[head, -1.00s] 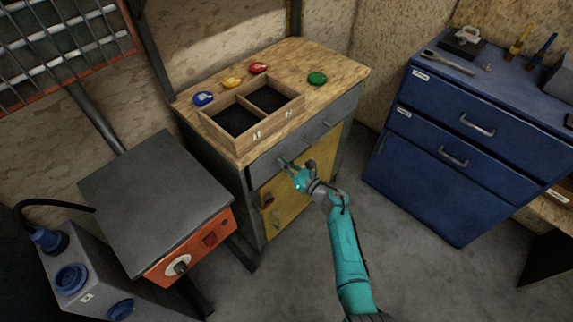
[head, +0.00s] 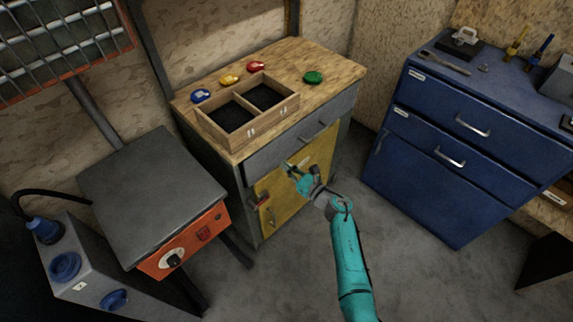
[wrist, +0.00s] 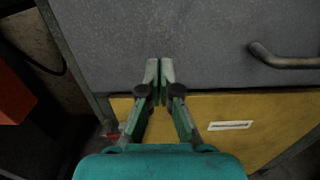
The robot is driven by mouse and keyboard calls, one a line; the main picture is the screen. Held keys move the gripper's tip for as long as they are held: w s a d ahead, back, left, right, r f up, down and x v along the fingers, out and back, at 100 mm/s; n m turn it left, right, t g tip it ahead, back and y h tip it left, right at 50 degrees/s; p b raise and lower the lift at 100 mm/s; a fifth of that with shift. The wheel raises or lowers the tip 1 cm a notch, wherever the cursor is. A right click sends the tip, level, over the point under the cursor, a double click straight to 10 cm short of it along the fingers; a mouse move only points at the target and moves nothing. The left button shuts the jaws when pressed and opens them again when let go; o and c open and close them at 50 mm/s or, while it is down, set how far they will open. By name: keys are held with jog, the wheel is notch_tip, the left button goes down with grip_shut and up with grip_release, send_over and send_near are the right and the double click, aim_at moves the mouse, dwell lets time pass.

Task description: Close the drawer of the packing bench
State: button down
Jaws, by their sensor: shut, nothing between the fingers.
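The packing bench has a wooden top (head: 318,62), a grey drawer front (head: 268,157) and a yellow door (head: 292,200) below it. The drawer has a bar handle (head: 313,136), which also shows at the right edge of the wrist view (wrist: 283,58). The drawer front looks close to the bench front; I cannot tell whether a small gap is left. My gripper (head: 289,166) is shut and empty, in front of the drawer's lower left part, left of the handle. In the wrist view its fingertips (wrist: 159,62) overlap the grey front (wrist: 190,35); contact cannot be told.
A divided wooden tray (head: 244,131) and several coloured discs lie on the bench top. A grey-topped orange unit (head: 150,195) stands left, close to the bench. A blue drawer cabinet (head: 430,190) stands right. Bare floor (head: 290,275) lies in front.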

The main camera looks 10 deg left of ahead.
jog(key=v, duration=0.9)
jog(key=shift+s+d, duration=0.15)
jog(key=shift+d, duration=0.15)
jog(key=shift+f, duration=0.1)
jog(key=s+d+r+m+t+h, duration=0.1)
jog(key=s+d+m+t+h, duration=0.2)
jog(key=s+m, duration=0.65)
jog(key=s+d+r+m+t+h, duration=0.1)
jog(key=s+d+m+t+h, duration=0.1)
jog(key=s+d+m, duration=0.5)
jog(key=s+d+m+t+h, duration=0.2)
jog(key=s+d+m+h, duration=0.1)
jog(key=s+m, duration=0.8)
jog(key=s+d+r+m+g+h, duration=0.1)
jog(key=s+d+r+m+h, duration=0.1)
jog(key=s+r+m, duration=0.2)
jog(key=s+d+r+m+g+h, duration=0.1)
jog(key=s+r+m, duration=0.3)
jog(key=s+m, duration=0.5)
jog(key=s+d+r+m+h, duration=0.3)
jog(key=s+d+r+m, duration=0.1)
jog(key=s, duration=0.5)
jog(key=shift+s+r+m+g+h, duration=0.35)
jog(key=shift+r+m, duration=0.25)
jog(key=shift+m, duration=0.55)
